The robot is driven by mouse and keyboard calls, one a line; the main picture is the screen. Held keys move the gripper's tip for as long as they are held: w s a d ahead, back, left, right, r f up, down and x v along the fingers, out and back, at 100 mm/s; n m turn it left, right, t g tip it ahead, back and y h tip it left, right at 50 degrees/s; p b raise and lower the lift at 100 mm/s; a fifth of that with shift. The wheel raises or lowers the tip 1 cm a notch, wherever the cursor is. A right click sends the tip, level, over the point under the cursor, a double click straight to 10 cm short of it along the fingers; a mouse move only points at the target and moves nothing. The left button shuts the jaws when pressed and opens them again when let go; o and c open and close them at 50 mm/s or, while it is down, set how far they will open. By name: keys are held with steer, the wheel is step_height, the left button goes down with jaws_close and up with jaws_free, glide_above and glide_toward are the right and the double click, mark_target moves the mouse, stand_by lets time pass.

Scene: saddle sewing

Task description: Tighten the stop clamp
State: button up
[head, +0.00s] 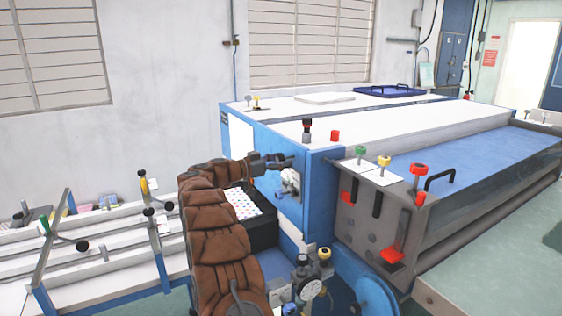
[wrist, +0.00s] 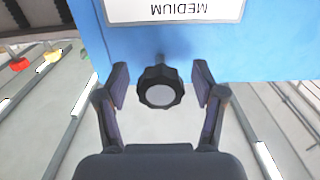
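In the wrist view a black, lobed knob (wrist: 160,88) with a grey round centre stands out on a short stem from a blue panel (wrist: 215,45). It looks like the clamp's knob, though no marking on it says so. My gripper (wrist: 161,84) is open, with one finger on each side of the knob and a visible gap on both sides. In the head view my gripper (head: 284,162) is at the blue end of the machine, beside a small silver part (head: 290,182). The knob cannot be made out there.
A label (wrist: 175,10) reading MEDIUM appears upside down above the knob. Green (head: 361,151), yellow (head: 384,160) and red (head: 418,168) knobs stand on the machine's right side. Rails (head: 105,252) with several levers lie at left. A gauge (head: 310,289) is in front.

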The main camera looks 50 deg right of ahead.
steer(key=c, duration=1.1)
steer(key=shift+o, duration=0.2)
steer(key=shift+f+m, duration=0.1)
steer(key=shift+m, duration=0.3)
steer(key=m+b, duration=0.1)
steer(key=m, duration=0.2)
steer(key=shift+w+m+b, duration=0.1)
steer(key=shift+m+b, duration=0.3)
steer(key=m+b, duration=0.2)
steer(key=m, duration=0.3)
steer(key=shift+d, duration=0.1)
steer(key=m+b, duration=0.2)
steer(key=m, duration=0.4)
steer(key=shift+w, duration=0.1)
steer(key=m, duration=0.1)
steer(key=m+b, duration=0.1)
steer(key=m, duration=0.1)
steer(key=m+b, duration=0.1)
steer(key=shift+r+m, duration=0.25)
steer(key=shift+m, duration=0.05)
